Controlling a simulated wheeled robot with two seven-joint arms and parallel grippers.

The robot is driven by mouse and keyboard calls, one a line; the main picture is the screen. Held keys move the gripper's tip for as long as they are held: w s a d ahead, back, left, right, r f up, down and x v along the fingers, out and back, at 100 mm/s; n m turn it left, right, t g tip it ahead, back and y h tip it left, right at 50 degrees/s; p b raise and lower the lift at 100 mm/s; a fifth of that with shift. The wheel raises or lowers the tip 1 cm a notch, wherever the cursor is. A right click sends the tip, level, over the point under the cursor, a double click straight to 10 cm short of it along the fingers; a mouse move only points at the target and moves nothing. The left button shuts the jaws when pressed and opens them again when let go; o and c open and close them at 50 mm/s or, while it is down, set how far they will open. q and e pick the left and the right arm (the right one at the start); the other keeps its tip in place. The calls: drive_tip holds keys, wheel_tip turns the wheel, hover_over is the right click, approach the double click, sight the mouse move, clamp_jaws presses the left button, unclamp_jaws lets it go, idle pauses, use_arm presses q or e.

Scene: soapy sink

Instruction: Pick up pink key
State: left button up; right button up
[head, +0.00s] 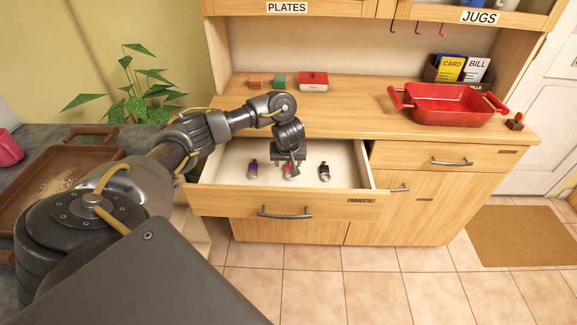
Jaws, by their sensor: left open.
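An open wooden drawer (330,205) holds small objects on its pale floor. A small pink thing, seemingly the pink key (289,171), lies in the middle of the drawer, partly hidden by my gripper. A purple and dark item (252,171) lies to its left, and a dark item with a pale end (324,171) lies to its right. My left gripper (290,167) points down into the drawer, open, right over the pink thing. I cannot tell whether its fingers touch it. My right gripper is not in view.
On the counter above stand a red tray (447,104), a red and white box (313,82) and small orange and green blocks (267,81). A brown tray (65,182) lies on the grey worktop at left, near a leafy plant (132,90).

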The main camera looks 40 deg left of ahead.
sight(289, 166)
use_arm(q)
drive_tip(key=x, duration=0.3)
drive_tip(key=shift+d+f, duration=0.15)
drive_tip(key=shift+w+f, duration=0.25)
drive_tip(key=shift+f, duration=0.2)
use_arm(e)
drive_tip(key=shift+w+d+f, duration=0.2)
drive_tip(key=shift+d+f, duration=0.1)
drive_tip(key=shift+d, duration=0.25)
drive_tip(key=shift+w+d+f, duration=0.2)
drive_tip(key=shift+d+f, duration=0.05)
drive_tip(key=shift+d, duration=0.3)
use_arm(q)
drive_tip(key=c, duration=1.1)
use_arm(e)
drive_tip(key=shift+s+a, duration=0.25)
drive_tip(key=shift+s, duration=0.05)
